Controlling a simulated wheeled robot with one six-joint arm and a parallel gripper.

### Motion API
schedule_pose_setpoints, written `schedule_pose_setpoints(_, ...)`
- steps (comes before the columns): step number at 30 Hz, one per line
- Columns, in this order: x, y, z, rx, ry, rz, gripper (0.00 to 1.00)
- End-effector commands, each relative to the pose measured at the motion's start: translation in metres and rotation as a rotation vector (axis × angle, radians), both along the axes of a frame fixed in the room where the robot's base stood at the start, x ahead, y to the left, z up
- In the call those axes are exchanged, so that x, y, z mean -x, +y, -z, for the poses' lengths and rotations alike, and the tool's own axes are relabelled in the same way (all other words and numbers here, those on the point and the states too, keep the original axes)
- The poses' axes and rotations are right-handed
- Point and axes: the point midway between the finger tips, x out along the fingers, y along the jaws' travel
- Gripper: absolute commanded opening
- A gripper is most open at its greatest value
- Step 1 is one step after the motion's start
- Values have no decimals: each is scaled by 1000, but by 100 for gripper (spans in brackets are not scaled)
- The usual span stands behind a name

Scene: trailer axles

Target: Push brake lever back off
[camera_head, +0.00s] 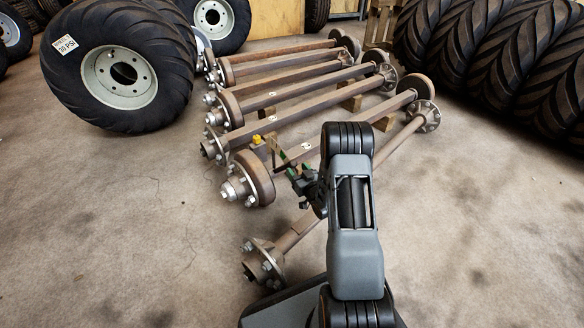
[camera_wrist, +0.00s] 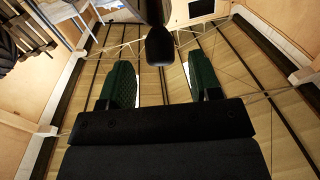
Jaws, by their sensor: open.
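The nearest drum axle has a rusty brake drum (camera_head: 252,178) with a silver hub at its left end. A thin rusty upright piece, which looks like the brake lever (camera_head: 273,146), stands just right of the drum. My gripper (camera_head: 281,158) is beside this piece, with its green-padded fingers partly hidden. I cannot tell whether they touch it. In the wrist view, the two green fingers of my gripper (camera_wrist: 160,85) are spread apart. A dark rounded end (camera_wrist: 160,46) shows between and beyond them; I cannot tell what it belongs to.
Several axles with beams (camera_head: 310,105) lie side by side behind. A thinner hubbed axle (camera_head: 264,262) lies in front, partly behind my arm. A small yellow part (camera_head: 256,140) sits near the drum. A large tyre (camera_head: 118,75) stands at left; tractor tyres (camera_head: 490,60) stand at right. Left floor is clear.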

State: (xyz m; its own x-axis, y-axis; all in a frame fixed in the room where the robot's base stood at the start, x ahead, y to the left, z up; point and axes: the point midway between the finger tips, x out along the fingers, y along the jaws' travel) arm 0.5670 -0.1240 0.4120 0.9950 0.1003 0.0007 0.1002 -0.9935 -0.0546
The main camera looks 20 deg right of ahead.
Motion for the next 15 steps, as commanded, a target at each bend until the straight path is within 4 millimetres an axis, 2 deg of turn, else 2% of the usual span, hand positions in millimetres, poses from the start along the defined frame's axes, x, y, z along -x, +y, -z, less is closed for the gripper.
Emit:
schedule_pose_setpoints(6,-30,3,2,1,-1,-1,58)
schedule_pose_setpoints(15,-44,4,0,0,0,0,58)
